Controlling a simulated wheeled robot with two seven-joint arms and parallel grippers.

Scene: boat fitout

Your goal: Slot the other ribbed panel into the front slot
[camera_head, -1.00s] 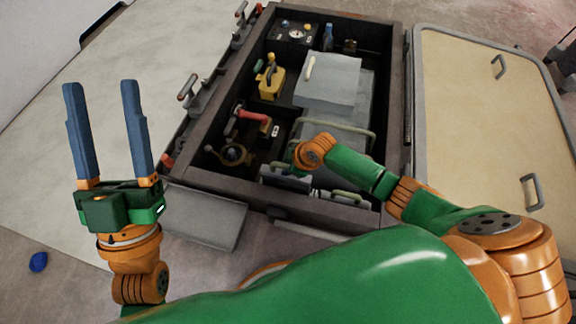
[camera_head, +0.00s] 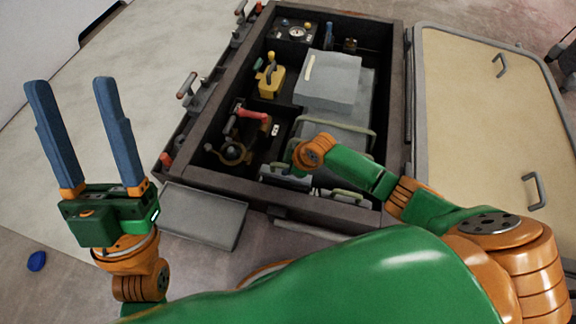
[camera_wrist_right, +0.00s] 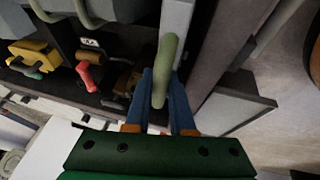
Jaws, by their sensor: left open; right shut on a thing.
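My right gripper (camera_wrist_right: 160,85) is shut on a pale green handle (camera_wrist_right: 165,65) in the right wrist view. Grey panel material (camera_wrist_right: 177,22) shows behind this handle; its ribs and lower edge are hidden. In the head view, a grey piece (camera_head: 284,177) shows below my right wrist at the front of the open hull box. I cannot tell whether it sits in the slot. Another pale green handle (camera_head: 347,195) shows just to its right along the front wall. My left gripper (camera_head: 88,135) is open and empty, left of the box.
The box's dark rim (camera_head: 235,180) surrounds a yellow part (camera_head: 270,80), a red lever (camera_head: 250,113) and a grey block (camera_head: 328,80). A grey board (camera_head: 205,215) lies outside the front left corner. A cream hatch (camera_head: 480,110) lies at right. A blue object (camera_head: 37,261) is on the floor.

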